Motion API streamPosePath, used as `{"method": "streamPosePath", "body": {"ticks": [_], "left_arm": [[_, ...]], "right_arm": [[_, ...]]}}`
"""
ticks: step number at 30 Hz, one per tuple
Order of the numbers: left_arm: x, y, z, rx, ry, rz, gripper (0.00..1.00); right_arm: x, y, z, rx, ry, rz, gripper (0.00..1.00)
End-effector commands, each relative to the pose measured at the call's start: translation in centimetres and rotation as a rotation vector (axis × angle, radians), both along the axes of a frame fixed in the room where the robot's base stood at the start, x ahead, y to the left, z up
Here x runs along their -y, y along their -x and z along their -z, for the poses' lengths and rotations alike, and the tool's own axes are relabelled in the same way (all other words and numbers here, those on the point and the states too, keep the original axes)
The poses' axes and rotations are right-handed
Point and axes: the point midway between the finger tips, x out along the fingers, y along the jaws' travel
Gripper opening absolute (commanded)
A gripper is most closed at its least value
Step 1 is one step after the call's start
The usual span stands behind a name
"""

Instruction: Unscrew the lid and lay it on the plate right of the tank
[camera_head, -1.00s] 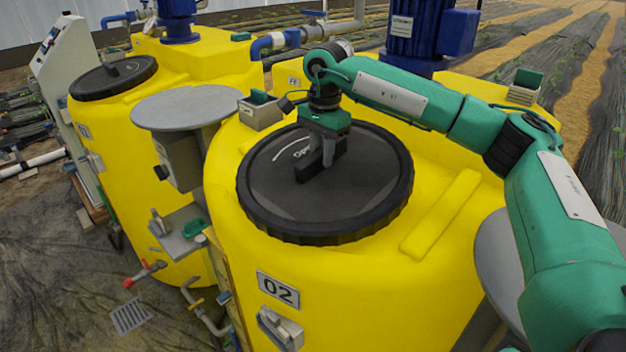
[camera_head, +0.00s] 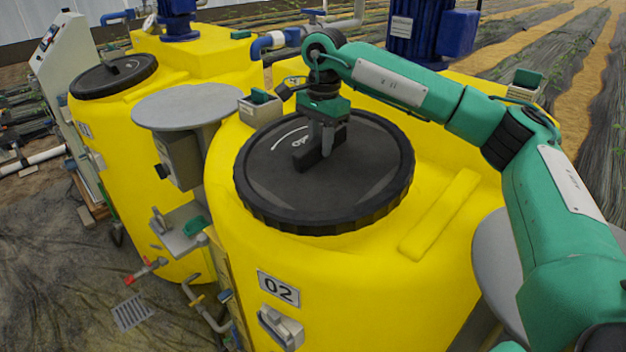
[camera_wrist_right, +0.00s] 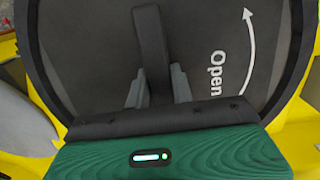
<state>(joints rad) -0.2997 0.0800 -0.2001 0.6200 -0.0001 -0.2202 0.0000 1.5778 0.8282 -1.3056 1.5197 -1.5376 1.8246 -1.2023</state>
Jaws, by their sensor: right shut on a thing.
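The black round lid (camera_head: 365,185) with a ribbed rim is over the top of the yellow tank (camera_head: 350,285) marked 02. My right gripper (camera_head: 326,150) is above the lid's middle, shut on its raised bar handle. In the right wrist view, the fingers (camera_wrist_right: 158,88) sit on both sides of the handle (camera_wrist_right: 151,40), beside the word "Open" and a curved arrow. The lid hides the tank's mouth, and I cannot tell how wide any gap under the rim is. The grey round plate (camera_head: 488,250) right of the tank is partly hidden by my right arm. My left gripper is out of view.
Another grey round plate (camera_head: 190,107) stands left of the tank, beside a second yellow tank (camera_head: 130,150) with its own black lid (camera_head: 112,77). A blue motor (camera_head: 418,30) stands behind my right arm. A small grey box (camera_head: 260,108) sits near the lid's rim.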

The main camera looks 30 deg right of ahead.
Motion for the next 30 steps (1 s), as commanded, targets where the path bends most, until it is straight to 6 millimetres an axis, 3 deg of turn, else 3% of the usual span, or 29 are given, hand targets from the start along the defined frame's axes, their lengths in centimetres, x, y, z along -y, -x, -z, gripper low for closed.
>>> {"method": "streamPosePath", "body": {"ticks": [15,30], "left_arm": [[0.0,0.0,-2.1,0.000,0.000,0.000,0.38],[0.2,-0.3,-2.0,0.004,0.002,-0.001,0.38]], "right_arm": [[-0.6,0.2,-4.0,0.003,-0.001,0.000,0.00],[-0.6,0.2,-4.1,0.004,-0.001,0.000,0.00]]}}
